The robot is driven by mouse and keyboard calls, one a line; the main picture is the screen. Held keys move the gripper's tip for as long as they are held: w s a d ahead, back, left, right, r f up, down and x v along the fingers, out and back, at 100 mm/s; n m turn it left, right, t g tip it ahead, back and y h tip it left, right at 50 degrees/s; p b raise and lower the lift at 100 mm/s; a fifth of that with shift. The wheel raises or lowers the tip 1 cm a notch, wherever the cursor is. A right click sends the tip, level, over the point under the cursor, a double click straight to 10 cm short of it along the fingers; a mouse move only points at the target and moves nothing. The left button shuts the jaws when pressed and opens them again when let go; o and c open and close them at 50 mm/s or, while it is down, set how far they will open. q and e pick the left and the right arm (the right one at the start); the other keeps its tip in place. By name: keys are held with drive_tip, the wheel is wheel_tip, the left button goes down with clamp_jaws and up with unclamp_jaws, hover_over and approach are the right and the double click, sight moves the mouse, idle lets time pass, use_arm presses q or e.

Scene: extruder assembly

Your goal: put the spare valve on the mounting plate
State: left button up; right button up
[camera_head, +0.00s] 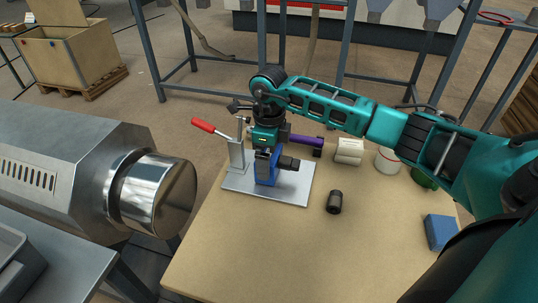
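The mounting plate (293,191) is a flat light-grey plate on the wooden table, with an upright bracket and a red-handled clamp (204,126) at its left side. A blue part with a dark round end, which looks like the spare valve (266,169), stands over the middle of the plate. My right gripper (266,148) points straight down at the top of this blue part. Its fingers are too small and covered to show whether they grip it. I cannot tell whether the valve touches the plate. My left gripper is out of view.
A black cylinder (334,202) stands right of the plate. A purple part (306,141), cream rolls (349,151) and a white container (387,161) are behind it. A blue block (440,232) lies at the right. A large metal machine (70,170) borders the left. The table front is clear.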

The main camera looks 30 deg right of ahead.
drive_tip(key=shift+f, duration=0.15)
drive_tip(key=o, duration=0.8)
drive_tip(key=shift+o, duration=0.2)
wheel_tip(320, 180, up, 12)
drive_tip(key=shift+r, duration=0.2)
